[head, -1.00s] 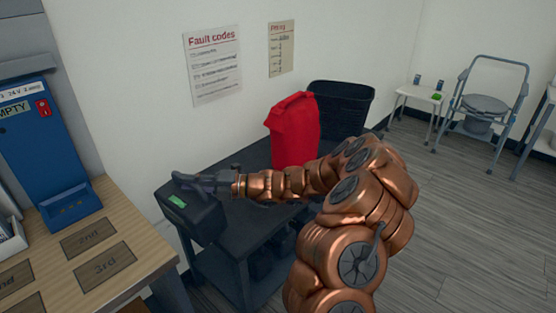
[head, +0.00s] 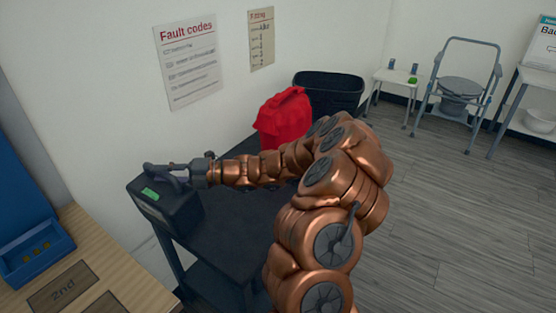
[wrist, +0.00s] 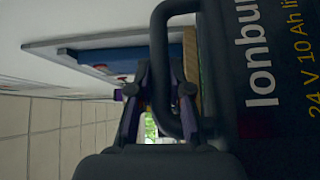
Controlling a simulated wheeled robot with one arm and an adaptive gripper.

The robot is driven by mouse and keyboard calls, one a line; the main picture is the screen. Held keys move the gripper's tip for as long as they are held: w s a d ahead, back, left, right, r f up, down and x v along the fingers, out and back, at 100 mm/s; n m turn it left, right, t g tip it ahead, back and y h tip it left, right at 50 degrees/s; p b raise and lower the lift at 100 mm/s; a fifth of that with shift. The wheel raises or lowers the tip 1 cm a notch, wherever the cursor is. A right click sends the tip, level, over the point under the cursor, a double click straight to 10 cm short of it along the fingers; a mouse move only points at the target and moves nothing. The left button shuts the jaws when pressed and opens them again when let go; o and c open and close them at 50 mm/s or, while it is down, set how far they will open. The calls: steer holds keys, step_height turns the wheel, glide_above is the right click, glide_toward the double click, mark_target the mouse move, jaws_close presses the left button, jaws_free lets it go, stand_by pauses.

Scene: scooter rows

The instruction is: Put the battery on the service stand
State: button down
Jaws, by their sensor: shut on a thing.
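The battery (head: 165,212) is a dark box with a green patch on top and a looped handle. Nothing in view is labelled as the service stand.
A red jerrycan (head: 283,118) and a black bin (head: 330,92) are behind my arm. A wooden counter (head: 105,275) with marked places and a blue unit (head: 35,250) is at the left. A white stand (head: 395,78) and a commode chair (head: 462,90) are at the back right. Floor at the right is clear.

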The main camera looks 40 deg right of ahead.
steer(key=s+d+m+t+h+b, duration=0.6)
steer(key=s+d+b, duration=0.2)
steer(key=s+d, duration=0.95)
steer(key=w+d+f, duration=0.1)
steer(key=w+d, duration=0.5)
steer(key=w, duration=0.5)
steer(key=shift+d, duration=0.35)
stand_by(0.5)
steer(key=shift+w, duration=0.1)
steer(key=f, duration=0.2)
steer(key=f+b, duration=0.1)
steer(key=shift+w+d+f+b, duration=0.15)
steer(key=shift+d+f+b, duration=0.05)
steer(key=shift+f+b, duration=0.15)
steer(key=c, duration=1.1)
jaws_free()
